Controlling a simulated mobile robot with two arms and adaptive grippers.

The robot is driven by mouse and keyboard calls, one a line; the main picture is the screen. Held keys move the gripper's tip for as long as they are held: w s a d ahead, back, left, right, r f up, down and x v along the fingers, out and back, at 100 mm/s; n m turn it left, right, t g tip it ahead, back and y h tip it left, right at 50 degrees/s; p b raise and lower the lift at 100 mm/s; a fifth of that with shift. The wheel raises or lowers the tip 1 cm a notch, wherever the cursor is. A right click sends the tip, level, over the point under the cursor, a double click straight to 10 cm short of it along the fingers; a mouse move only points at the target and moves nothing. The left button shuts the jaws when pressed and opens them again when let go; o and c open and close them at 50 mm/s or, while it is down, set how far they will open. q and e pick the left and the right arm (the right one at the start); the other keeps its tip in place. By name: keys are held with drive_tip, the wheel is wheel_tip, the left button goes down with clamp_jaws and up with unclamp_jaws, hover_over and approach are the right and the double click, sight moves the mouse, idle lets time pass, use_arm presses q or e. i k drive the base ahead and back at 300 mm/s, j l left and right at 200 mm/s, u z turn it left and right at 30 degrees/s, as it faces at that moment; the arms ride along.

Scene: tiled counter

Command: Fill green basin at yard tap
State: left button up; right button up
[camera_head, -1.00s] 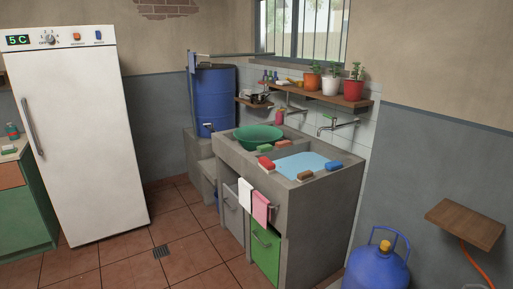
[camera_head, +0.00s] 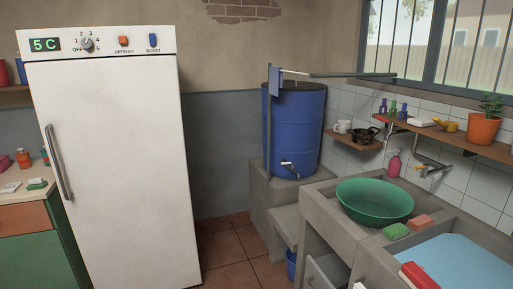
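The green basin (camera_head: 375,201) sits upright in the left bay of the concrete sink. Its visible inside is plain green, and I cannot tell whether it holds water. A wall tap (camera_head: 430,166) with a yellowish handle shows to the right of the basin and behind it, below the shelf. A blue barrel (camera_head: 296,130) on a concrete stand has its own small tap (camera_head: 288,165) low on its front. Neither of my grippers shows in the view.
A pink bottle (camera_head: 393,164) stands behind the basin. Green and orange blocks (camera_head: 396,231) lie on the sink's divider, beside the right bay's light-blue surface (camera_head: 462,264). A wooden shelf (camera_head: 470,143) overhangs the sink. A white fridge (camera_head: 115,170) stands left; tiled floor (camera_head: 232,255) lies between.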

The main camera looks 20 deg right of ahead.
sight(392, 123)
drive_tip(key=i+z, duration=0.1)
drive_tip(key=i, duration=0.65)
drive_tip(key=i+j+z, duration=0.15)
drive_tip(key=i, duration=0.55)
